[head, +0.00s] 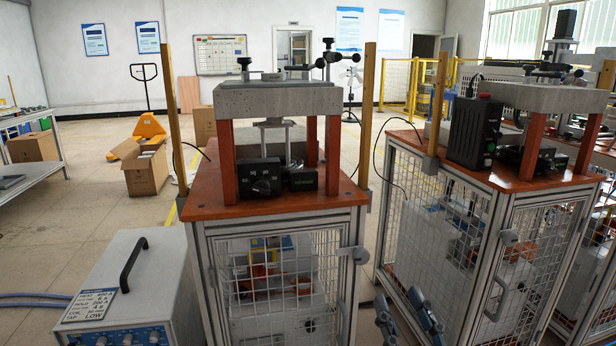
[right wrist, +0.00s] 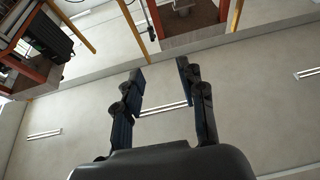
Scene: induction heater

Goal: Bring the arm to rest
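My right gripper (head: 397,297) shows at the bottom edge of the head view, in front of the gap between the two caged stands. In the right wrist view its two dark blue fingers (right wrist: 162,68) stand apart with nothing between them, so it is open and empty. Most of the right arm is outside the head view. My left gripper and arm are not in view.
A caged stand (head: 282,207) with an orange-brown top carries a press-like frame. Another caged stand (head: 520,183) is on the right. A grey power unit (head: 130,280) with a black handle is at lower left. Cardboard boxes (head: 145,172) lie behind. Open floor (head: 100,215) shows at left.

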